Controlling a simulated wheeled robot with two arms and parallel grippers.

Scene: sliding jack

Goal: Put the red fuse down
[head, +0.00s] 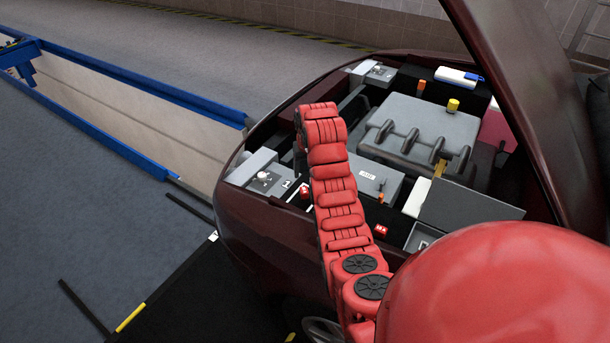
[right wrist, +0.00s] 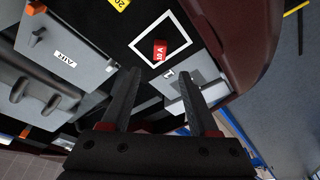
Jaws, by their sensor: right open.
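The red fuse (right wrist: 160,50), marked 10 A, lies on a black surface inside a white square outline in the right wrist view. My right gripper (right wrist: 155,80) is open with nothing between its fingers. The fuse shows just beyond and between the fingertips, apart from them as far as I can see. In the head view a small red piece, likely the same fuse (head: 304,192), shows just left of my red right arm. The arm hides most of the right gripper there. My left gripper is not in view.
A grey box with a tag marked 1 (right wrist: 168,74) stands close to the fingertips. A yellow piece marked 20 (right wrist: 121,4) lies beyond. Another red piece (head: 380,230) lies right of my arm. The grey engine block (head: 420,125) and raised dark red hood (head: 500,60) limit room.

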